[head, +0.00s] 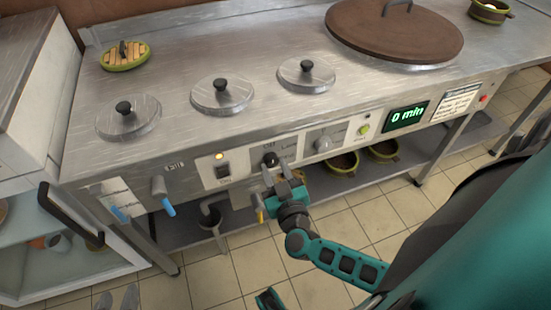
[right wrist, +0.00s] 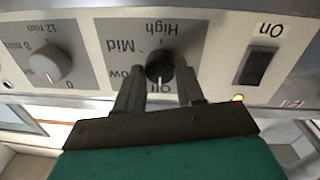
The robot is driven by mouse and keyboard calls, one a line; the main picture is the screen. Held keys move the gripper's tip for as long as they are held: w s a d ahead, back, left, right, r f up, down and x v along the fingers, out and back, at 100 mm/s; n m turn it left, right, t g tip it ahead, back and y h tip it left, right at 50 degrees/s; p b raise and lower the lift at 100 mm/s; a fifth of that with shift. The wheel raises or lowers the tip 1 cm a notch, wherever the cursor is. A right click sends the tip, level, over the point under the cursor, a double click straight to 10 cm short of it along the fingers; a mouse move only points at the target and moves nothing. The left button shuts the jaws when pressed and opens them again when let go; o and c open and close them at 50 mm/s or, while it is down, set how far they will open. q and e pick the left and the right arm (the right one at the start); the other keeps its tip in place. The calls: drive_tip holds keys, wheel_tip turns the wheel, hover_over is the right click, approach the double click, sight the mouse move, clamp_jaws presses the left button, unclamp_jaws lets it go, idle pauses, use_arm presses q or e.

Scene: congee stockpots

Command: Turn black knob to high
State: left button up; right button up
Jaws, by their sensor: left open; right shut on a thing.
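The black knob (head: 270,159) is on the front panel of the steel counter. In the right wrist view, which shows the panel upside down, the black knob (right wrist: 160,66) has a white mark pointing at Off. Low, Mid and High are printed around it. My right gripper (head: 277,176) is at the knob with a finger on each side, shut on it; its fingers also show in the right wrist view (right wrist: 159,88). My left gripper (head: 118,298) shows only its grey fingertips at the bottom left edge of the head view, open and apart from everything.
A grey timer knob (head: 323,144) and a green button sit right of the black knob. A rocker switch (head: 222,171) with a lit yellow lamp is left of it. Lidded wells and a large brown lid (head: 394,30) cover the counter top.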

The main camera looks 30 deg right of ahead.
drive_tip(key=shift+c, duration=0.6)
